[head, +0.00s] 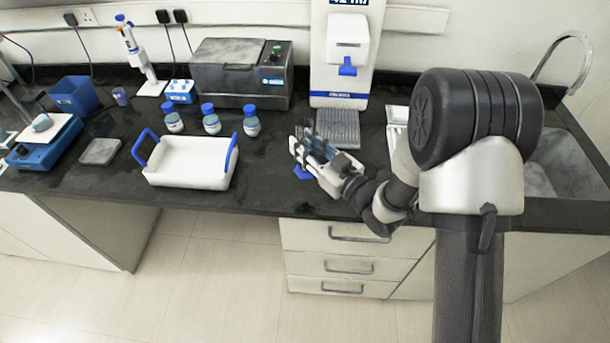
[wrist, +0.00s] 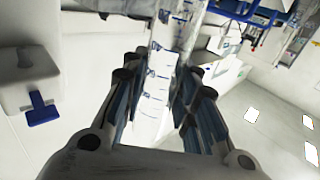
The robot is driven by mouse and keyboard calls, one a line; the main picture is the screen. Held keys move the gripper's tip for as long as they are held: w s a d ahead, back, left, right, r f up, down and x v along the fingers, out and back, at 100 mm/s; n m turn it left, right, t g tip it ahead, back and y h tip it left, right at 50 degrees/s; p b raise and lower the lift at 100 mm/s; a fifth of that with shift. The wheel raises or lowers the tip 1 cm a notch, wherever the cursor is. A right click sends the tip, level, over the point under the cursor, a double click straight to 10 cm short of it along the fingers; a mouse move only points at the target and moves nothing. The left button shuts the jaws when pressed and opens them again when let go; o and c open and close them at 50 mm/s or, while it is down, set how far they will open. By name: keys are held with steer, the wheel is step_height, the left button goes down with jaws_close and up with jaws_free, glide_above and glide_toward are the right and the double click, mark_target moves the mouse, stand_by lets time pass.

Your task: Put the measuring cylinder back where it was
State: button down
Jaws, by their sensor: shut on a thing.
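The measuring cylinder (wrist: 156,88) is clear with blue graduation marks and stands between the fingers of my gripper (wrist: 155,100) in the wrist view. In the head view my gripper (head: 308,150) is shut on it above the front part of the dark bench, left of the water dispenser. A blue foot (head: 303,172) shows just below the fingers. The fingers hide most of the cylinder in the head view. I cannot tell whether the foot touches the bench.
Left of my gripper are several blue-capped bottles (head: 251,121) and a white tray (head: 188,168) with blue handles. Behind it stands the white dispenser (head: 326,80) with a grey drip grid (head: 338,128). A sink (head: 560,165) is at right. Bench between tray and gripper is clear.

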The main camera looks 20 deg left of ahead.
mark_target(312, 176)
step_height(312, 176, down, 9)
steer(key=shift+f+b, duration=0.15)
steer(key=shift+b, duration=0.85)
steer(key=shift+f, duration=0.1)
steer(key=shift+f+b, duration=0.15)
steer(key=shift+b, duration=0.15)
steer(key=c, duration=1.3)
jaws_free()
steer(key=shift+r, duration=0.2)
steer(key=p+v, duration=0.2)
steer(key=v, duration=1)
